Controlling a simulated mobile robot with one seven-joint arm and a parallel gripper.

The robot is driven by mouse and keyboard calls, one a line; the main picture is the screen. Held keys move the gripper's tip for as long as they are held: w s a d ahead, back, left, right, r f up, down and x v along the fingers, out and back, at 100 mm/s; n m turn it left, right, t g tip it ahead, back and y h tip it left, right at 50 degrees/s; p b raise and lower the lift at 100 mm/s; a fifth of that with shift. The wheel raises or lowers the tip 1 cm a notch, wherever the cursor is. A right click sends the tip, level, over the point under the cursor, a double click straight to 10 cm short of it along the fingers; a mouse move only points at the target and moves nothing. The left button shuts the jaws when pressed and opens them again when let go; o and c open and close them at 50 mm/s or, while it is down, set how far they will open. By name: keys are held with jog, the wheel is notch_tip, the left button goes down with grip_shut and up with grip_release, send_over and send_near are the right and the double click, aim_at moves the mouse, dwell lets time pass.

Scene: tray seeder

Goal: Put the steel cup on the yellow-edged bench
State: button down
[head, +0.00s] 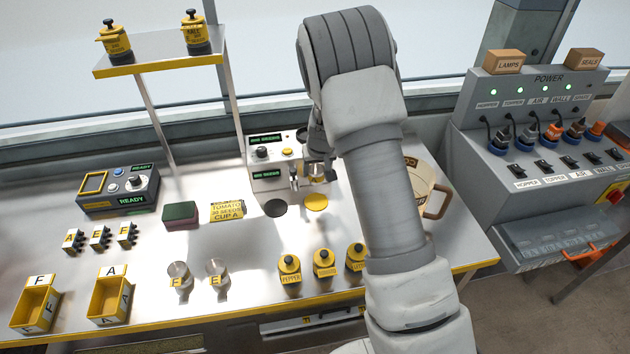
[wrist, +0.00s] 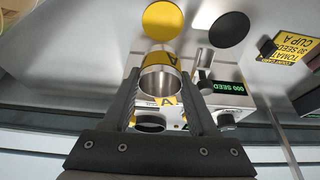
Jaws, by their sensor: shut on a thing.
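The steel cup (wrist: 158,82) has a yellow band marked A. In the wrist view it is between the two fingers of my gripper (wrist: 162,88), which is shut on it, and its open mouth faces the camera. In the head view a small part of the cup (head: 318,172) shows in front of the counting machine, with my arm hiding much of the gripper. The yellow-edged bench (head: 240,262) spreads below. I cannot tell whether the cup touches anything beneath it.
A yellow disc (head: 316,202) and a black disc (head: 275,207) lie on the bench before the counting machine (head: 268,182). Two steel cups (head: 180,275) and several yellow-labelled bottles (head: 323,264) stand near the front edge. Bare bench lies between these and the discs.

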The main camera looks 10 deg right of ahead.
jog(key=shift+f+b, duration=2.35)
jog(key=shift+f, duration=1.9)
jog(key=shift+f+b, duration=0.4)
jog(key=shift+c, duration=0.5)
grip_release()
jog(key=p+v, duration=0.1)
jog(key=v, duration=1.7)
jog(key=s+a+r+y, duration=0.1)
jog(key=s+r, duration=1.2)
jog(key=s, duration=0.1)
jog(key=s+d+r+t+h, duration=0.1)
jog(key=s+r, duration=0.1)
jog(key=s, duration=1.3)
jog(key=shift+s+r, duration=0.35)
jog(key=shift+r, duration=0.05)
